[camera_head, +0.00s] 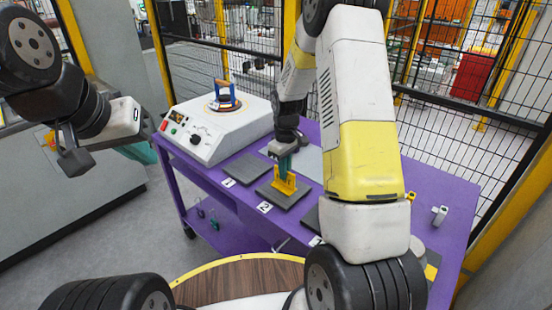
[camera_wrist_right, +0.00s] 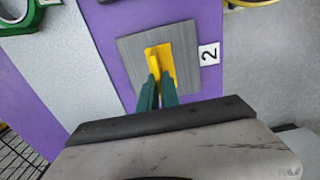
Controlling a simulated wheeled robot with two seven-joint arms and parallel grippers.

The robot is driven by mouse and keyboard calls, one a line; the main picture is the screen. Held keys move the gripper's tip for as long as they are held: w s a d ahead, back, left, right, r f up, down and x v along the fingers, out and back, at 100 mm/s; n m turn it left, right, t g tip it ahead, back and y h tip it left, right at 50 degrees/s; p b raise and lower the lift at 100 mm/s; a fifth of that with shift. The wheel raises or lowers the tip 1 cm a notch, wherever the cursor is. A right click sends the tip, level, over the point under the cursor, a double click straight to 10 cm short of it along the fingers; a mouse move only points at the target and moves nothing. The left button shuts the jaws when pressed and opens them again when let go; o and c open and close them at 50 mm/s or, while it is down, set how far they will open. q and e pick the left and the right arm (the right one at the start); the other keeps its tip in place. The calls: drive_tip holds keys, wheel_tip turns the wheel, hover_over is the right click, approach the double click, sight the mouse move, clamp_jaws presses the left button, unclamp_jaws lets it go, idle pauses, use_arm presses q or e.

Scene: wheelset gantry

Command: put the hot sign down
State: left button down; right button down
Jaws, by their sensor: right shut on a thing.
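The yellow hot sign (camera_head: 286,184) is upright at the grey square pad (camera_head: 270,195) beside the label 2. My right gripper (camera_head: 285,165) reaches down from above and is shut on the sign's upper part. In the right wrist view, the green fingertips (camera_wrist_right: 157,88) close on the yellow sign (camera_wrist_right: 158,60), which lies within the outline of the grey pad (camera_wrist_right: 190,40). I cannot tell whether its base bears fully on the pad. My left gripper (camera_head: 75,158) is at the far left, away from the table, with nothing seen in it; its finger gap is unclear.
A white heater unit (camera_head: 215,140) with knob and buttons stands at the table's left, a blue-handled item (camera_head: 222,97) on top. Another grey pad (camera_head: 247,168) lies by label 1. A small white object (camera_head: 439,215) stands right on the purple table (camera_head: 455,190). Black mesh fencing is behind.

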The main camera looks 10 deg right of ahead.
drive_tip(key=c, duration=1.6)
unclamp_jaws()
drive_tip(key=s+r+m+t, duration=0.1)
drive_tip(key=s+r, duration=0.1)
drive_tip(key=r, duration=0.8)
drive_tip(key=s+r, duration=0.2)
drive_tip(key=r, duration=0.7)
drive_tip(key=s+r+m+t, duration=0.1)
drive_tip(key=s+r+m, duration=0.1)
drive_tip(key=s, duration=0.4)
drive_tip(key=s+a+r+m+t+y, duration=0.1)
drive_tip(key=s+r+m+t, duration=0.1)
drive_tip(key=s+r, duration=0.2)
drive_tip(key=s+a+r+m+t+y, duration=0.1)
drive_tip(key=s+r+m+t, duration=0.1)
drive_tip(key=s, duration=0.8)
drive_tip(key=shift+s+a+r, duration=0.25)
drive_tip(key=shift+r, duration=0.2)
